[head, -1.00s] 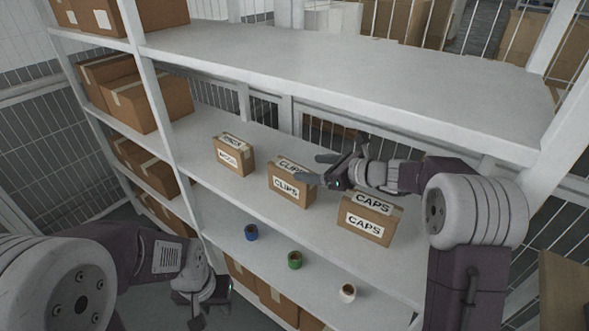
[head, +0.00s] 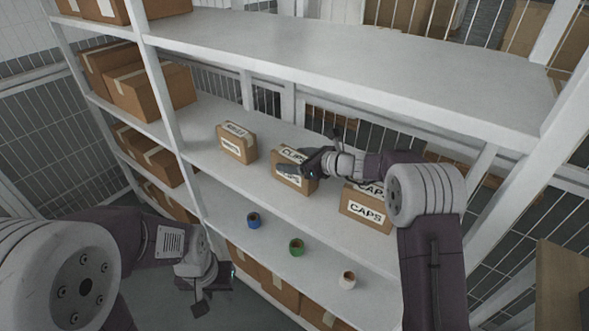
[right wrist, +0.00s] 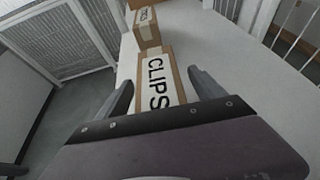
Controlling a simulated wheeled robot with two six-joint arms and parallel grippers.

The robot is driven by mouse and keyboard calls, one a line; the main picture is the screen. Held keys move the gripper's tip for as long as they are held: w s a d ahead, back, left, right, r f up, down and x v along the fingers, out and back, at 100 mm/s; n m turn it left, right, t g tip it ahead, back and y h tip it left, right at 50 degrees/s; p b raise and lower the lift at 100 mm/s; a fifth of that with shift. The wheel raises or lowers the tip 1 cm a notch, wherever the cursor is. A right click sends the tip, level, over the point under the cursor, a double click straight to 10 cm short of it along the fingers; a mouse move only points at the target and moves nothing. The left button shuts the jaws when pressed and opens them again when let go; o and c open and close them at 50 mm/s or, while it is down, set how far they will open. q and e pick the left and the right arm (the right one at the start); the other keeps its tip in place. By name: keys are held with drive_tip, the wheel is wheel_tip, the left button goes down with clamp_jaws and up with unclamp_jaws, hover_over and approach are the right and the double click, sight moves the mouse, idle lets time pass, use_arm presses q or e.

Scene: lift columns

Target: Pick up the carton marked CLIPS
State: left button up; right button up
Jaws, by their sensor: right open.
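The CLIPS carton (head: 297,186) is a small brown box with white labels, standing on the middle shelf between two other cartons. In the right wrist view the CLIPS carton (right wrist: 156,66) lies ahead, between my finger lines. My right gripper (head: 300,166) is open at the carton, covering part of its label. In the right wrist view its fingers (right wrist: 163,88) stand apart on either side of the carton's near end; contact cannot be told. My left gripper (head: 215,284) hangs low in front of the shelves, away from the carton; its jaw state is unclear.
The CAPS carton (head: 366,209) stands to the right, close under my right arm. Another carton (head: 237,146) stands to the left. Blue (head: 254,220), green (head: 297,247) and white (head: 347,280) rolls sit on the lower shelf (head: 325,262).

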drive_tip(key=shift+s, duration=0.1)
drive_tip(key=c, duration=1.4)
drive_tip(key=shift+r, duration=0.1)
clamp_jaws()
drive_tip(key=shift+r, duration=0.1)
